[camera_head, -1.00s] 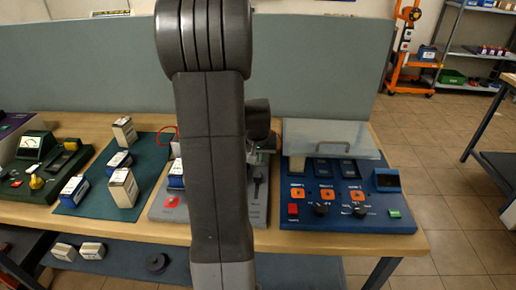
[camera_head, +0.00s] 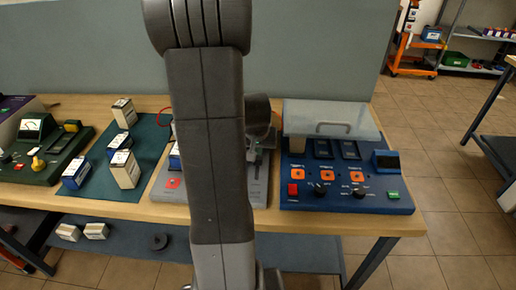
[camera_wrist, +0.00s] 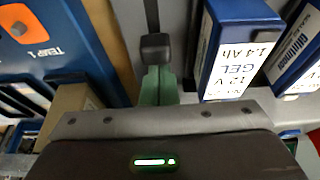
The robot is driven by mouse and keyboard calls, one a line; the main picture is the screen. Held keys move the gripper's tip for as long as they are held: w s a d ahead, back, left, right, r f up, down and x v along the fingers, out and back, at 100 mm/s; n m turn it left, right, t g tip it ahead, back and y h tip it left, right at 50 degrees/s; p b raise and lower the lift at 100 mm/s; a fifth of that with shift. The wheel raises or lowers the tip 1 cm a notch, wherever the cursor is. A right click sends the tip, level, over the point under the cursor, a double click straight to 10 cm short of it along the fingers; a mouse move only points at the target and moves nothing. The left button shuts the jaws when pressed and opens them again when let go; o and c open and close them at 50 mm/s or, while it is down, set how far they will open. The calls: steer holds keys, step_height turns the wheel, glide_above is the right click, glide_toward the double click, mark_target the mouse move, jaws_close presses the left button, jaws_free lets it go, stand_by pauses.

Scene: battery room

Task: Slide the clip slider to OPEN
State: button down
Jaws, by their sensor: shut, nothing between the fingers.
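The clip slider (camera_wrist: 155,46) is a dark block on a narrow dark track on a grey panel, in the upper middle of the wrist view. My gripper (camera_wrist: 158,84) has its green fingers together, empty, right behind the block in that view. They look touching or nearly so; I cannot tell which. In the head view the grey clip station (camera_head: 258,192) is partly hidden behind my arm, and the slider block is not clear there. No OPEN marking is readable. Two blue and white batteries (camera_wrist: 236,45) lie to the right of the slider in the wrist view.
A blue charger panel (camera_head: 300,205) with orange buttons and a raised clear cover (camera_head: 330,118) stands close on the right. A green mat (camera_head: 95,180) with several boxed batteries lies to the left. A grey-green partition (camera_head: 300,60) stands behind the table.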

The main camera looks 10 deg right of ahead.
steer(key=s, duration=0.2)
steer(key=s+a+b, duration=0.1)
steer(key=s, duration=0.1)
steer(key=shift+s+a+f, duration=0.1)
steer(key=shift+s+a, duration=0.05)
steer(key=shift+s, duration=0.25)
steer(key=shift+w, duration=0.25)
steer(key=w, duration=0.1)
steer(key=w+d, duration=0.1)
steer(key=w+r, duration=0.1)
steer(key=w, duration=0.1)
steer(key=shift+d+r, duration=0.1)
steer(key=shift+d, duration=0.05)
steer(key=v, duration=0.9)
steer(key=shift+s, duration=0.35)
